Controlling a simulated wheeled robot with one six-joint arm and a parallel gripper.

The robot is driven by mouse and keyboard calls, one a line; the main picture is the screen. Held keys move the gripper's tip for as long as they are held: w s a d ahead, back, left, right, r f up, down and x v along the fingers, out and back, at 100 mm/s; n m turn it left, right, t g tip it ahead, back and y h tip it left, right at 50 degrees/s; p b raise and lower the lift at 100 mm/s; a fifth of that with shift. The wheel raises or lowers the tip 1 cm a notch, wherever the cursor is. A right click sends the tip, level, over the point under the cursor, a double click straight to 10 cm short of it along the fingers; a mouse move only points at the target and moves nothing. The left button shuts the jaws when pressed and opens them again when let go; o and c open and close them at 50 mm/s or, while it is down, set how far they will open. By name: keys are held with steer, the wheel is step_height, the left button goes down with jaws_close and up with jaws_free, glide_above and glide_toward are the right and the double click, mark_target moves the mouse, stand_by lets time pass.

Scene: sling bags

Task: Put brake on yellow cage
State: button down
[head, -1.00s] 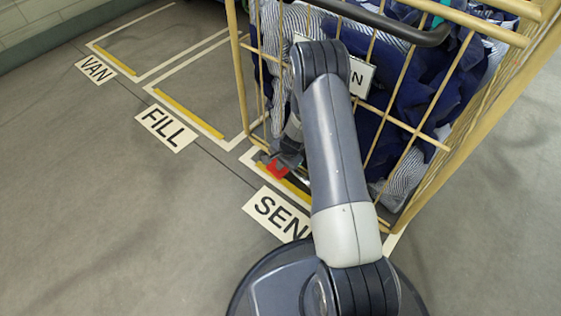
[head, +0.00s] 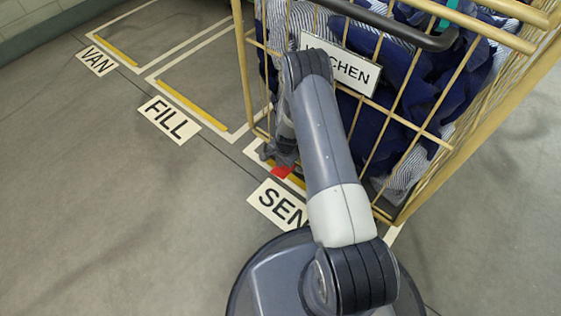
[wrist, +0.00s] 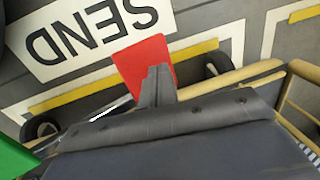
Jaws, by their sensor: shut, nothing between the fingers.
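The yellow cage (head: 424,133) is a wheeled wire cage with yellow bars, standing over the SEND bay. A red brake pedal (head: 283,172) sticks out low at its near left side. The pedal also shows in the wrist view (wrist: 141,55), between two dark wheels. My gripper (head: 278,158) is shut and empty, low by the cage's base. In the wrist view, my gripper's fingertips (wrist: 158,75) overlap the pedal's lower part in the picture. I cannot tell whether they touch it, or whether the pedal is up or down.
The cage holds blue and striped cloth (head: 407,80) and bears a white sign (head: 352,74) ending in CHEN. A dark handle bar (head: 395,28) crosses its top. The floor at left is clear.

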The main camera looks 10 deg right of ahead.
steer(key=shift+a+f+b, duration=0.1)
steer(key=shift+f+b, duration=0.65)
steer(key=shift+f, duration=0.2)
steer(key=shift+f, duration=0.2)
steer(key=shift+r, duration=0.1)
steer(key=w+a+r+p, duration=0.1)
steer(key=w+r+p, duration=0.1)
steer(key=r, duration=0.5)
steer(key=w+a+r+p, duration=0.1)
steer(key=r+p, duration=0.2)
steer(key=r, duration=0.3)
steer(key=shift+w+a+r+p, duration=0.3)
steer(key=shift+w+r, duration=0.05)
steer(key=shift+r, duration=0.05)
steer(key=s+f+b, duration=0.1)
steer(key=f, duration=0.3)
steer(key=s+d+f+b, duration=0.1)
steer(key=f+b, duration=0.1)
steer(key=f, duration=0.2)
steer(key=s+d+f+b, duration=0.1)
steer(key=f+b, duration=0.1)
steer(key=f, duration=0.2)
steer(key=shift+s+d+f, duration=0.2)
steer(key=shift+d+f, duration=0.05)
steer(key=shift+f, duration=0.4)
